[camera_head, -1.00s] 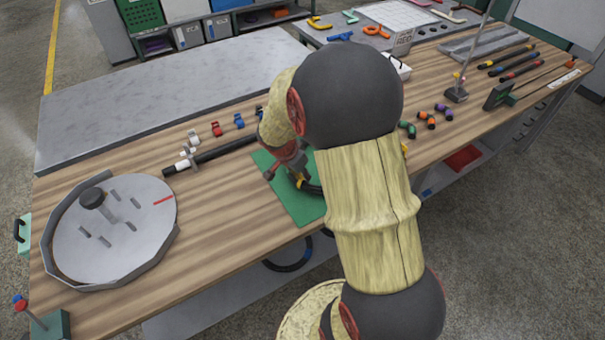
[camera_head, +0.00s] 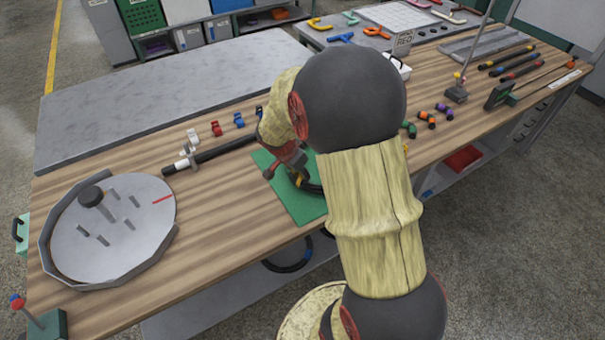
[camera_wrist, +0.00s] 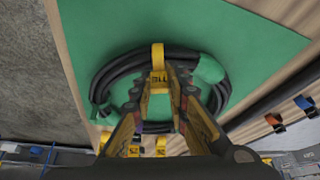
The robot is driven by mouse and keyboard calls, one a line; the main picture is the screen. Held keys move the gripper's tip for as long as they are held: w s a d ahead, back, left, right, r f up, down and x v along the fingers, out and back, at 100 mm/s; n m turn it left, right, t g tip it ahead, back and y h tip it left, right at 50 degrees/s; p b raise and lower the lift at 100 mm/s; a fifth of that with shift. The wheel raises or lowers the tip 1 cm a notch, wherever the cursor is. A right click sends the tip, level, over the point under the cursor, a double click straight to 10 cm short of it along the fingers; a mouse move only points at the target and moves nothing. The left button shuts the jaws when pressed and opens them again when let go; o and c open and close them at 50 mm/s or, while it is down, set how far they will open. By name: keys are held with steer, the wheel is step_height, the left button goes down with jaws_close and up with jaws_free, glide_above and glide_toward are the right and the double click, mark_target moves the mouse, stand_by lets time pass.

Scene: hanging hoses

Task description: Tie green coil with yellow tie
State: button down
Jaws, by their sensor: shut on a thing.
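The green coil (camera_wrist: 104,68), a black hose looped in rings with green ends, lies on the green mat (camera_wrist: 225,30) in the wrist view. The yellow tie (camera_wrist: 158,60) crosses the far side of the hose bundle; whether it is closed underneath is hidden. My gripper (camera_wrist: 160,88) is shut on the near part of the yellow tie, with a finger on each side of it. In the head view my gripper (camera_head: 299,176) is low over the green mat (camera_head: 300,207). My arm hides most of the coil there.
White, red (camera_head: 216,129) and blue (camera_head: 239,121) clips stand in a row near a dark rod (camera_head: 225,151). A grey round fixture with pegs (camera_head: 140,240) occupies the table's left end. Coloured-end hose pieces (camera_head: 427,119) lie to the right of my arm. Bare wood (camera_head: 220,220) lies left of the mat.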

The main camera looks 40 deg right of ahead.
steer(key=shift+s+a+f+b, duration=0.15)
steer(key=shift+s+f+b, duration=0.15)
steer(key=shift+f, duration=0.35)
steer(key=shift+s+a+f+b, duration=0.15)
steer(key=shift+s+f, duration=0.15)
steer(key=shift+f, duration=0.35)
steer(key=c, duration=1.5)
jaws_free()
steer(key=shift+w+d+f, duration=0.1)
steer(key=shift+w+d, duration=0.05)
steer(key=shift+d, duration=0.1)
steer(key=shift+c, duration=0.2)
steer(key=shift+a, duration=0.1)
steer(key=shift+w+a+r, duration=0.1)
steer(key=shift+r, duration=0.15)
steer(key=v, duration=1.2)
steer(key=shift+w+d+r, duration=0.25)
steer(key=shift+d, duration=0.1)
